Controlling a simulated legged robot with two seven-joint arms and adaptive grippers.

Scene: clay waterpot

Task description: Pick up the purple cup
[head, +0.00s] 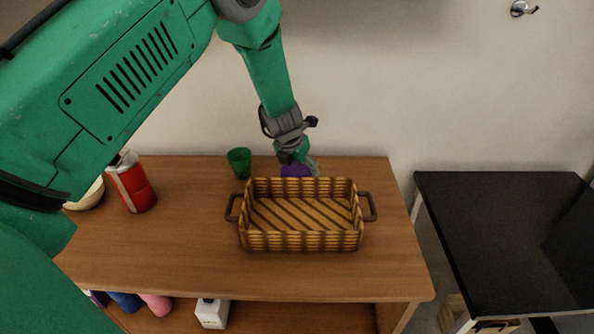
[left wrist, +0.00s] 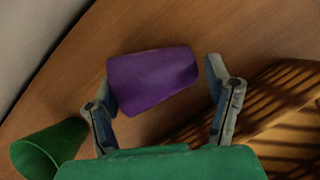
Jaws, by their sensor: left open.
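The purple cup (head: 295,170) stands on the wooden table behind the basket, mostly hidden by the basket's back wall in the head view. In the left wrist view the purple cup (left wrist: 153,80) shows between the two fingers. My left gripper (head: 302,160) is above and at the cup, pointing down. In the left wrist view my left gripper (left wrist: 164,88) is open, with one finger on each side of the cup. The left finger looks very close to it; I cannot tell whether it touches. My right gripper is not in view.
A wicker basket (head: 300,241) sits just in front of the cup. A green cup (head: 239,162) stands to the left. A red can (head: 132,184) and a pale bowl (head: 87,196) are farther left. A black table (head: 505,235) stands at right. The wooden tabletop (head: 170,245) is clear front left.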

